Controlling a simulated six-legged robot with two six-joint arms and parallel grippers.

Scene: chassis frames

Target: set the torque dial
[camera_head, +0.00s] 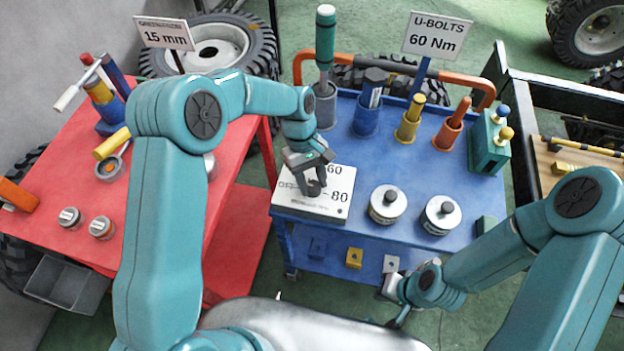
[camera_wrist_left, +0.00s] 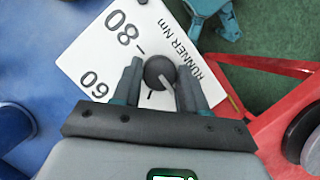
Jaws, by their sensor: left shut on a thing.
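The torque dial is a dark round knob (camera_wrist_left: 160,72) with a light pointer line, on a white panel (camera_head: 336,210) marked 60 and 80 at the blue cart's near left corner. My left gripper (camera_head: 314,188) reaches down onto the panel and is shut on the knob. In the left wrist view its fingers (camera_wrist_left: 160,84) stand on both sides of the knob, and the pointer line runs toward the lower right. A sign (camera_head: 436,35) above the cart reads U-BOLTS 60 Nm. My right gripper (camera_head: 397,296) is low in front of the cart; its jaws are unclear.
The blue cart (camera_head: 400,165) holds several upright tools in cups at the back and two round canisters, left (camera_head: 387,204) and right (camera_head: 440,215), beside the panel.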

